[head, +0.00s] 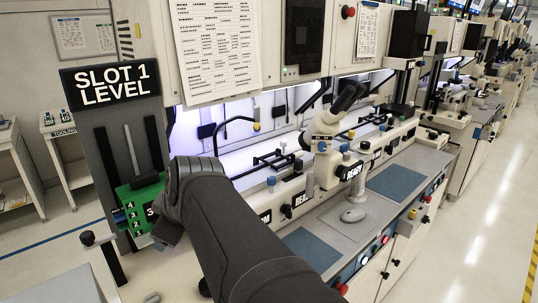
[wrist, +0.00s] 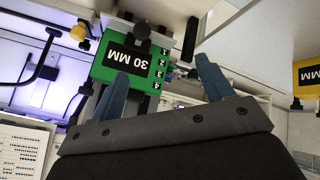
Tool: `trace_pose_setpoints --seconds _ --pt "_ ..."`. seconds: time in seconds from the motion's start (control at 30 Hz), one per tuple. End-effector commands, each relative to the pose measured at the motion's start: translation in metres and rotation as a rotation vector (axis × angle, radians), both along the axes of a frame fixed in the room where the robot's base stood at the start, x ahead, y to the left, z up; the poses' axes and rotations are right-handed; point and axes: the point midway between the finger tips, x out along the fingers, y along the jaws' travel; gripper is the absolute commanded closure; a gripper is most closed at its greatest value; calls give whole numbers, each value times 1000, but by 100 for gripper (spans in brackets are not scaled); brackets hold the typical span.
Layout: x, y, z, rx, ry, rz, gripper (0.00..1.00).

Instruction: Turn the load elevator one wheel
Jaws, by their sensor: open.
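The load elevator one stands at the left in the head view, under a black sign (head: 110,82) reading "SLOT 1 LEVEL". Its green block (head: 138,200) carries numbers and is partly hidden by my arm. In the wrist view the green block (wrist: 105,66) shows a "30 MM" label, with a dark knob (wrist: 142,31) at its upper edge. A black knob on a lever (head: 88,238) stands left of the block; I cannot tell whether it is the wheel. My gripper (wrist: 162,65) is open and empty, its blue fingers apart near the block. Its fingertips are hidden in the head view.
A microscope (head: 327,140) and bench with blue mats (head: 394,182) lie right of my arm. A yellow-labelled block (wrist: 308,76) is at the right of the wrist view. A small table (head: 66,127) stands far left, with open floor before it.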

Motion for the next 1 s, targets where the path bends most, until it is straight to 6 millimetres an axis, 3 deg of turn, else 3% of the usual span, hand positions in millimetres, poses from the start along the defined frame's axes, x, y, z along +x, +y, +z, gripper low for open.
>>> trace_pose_setpoints --seconds 0.43,1.0 --pt "-24 -14 29 150 -14 -221 27" --pt "-28 -17 35 187 -13 -268 27"
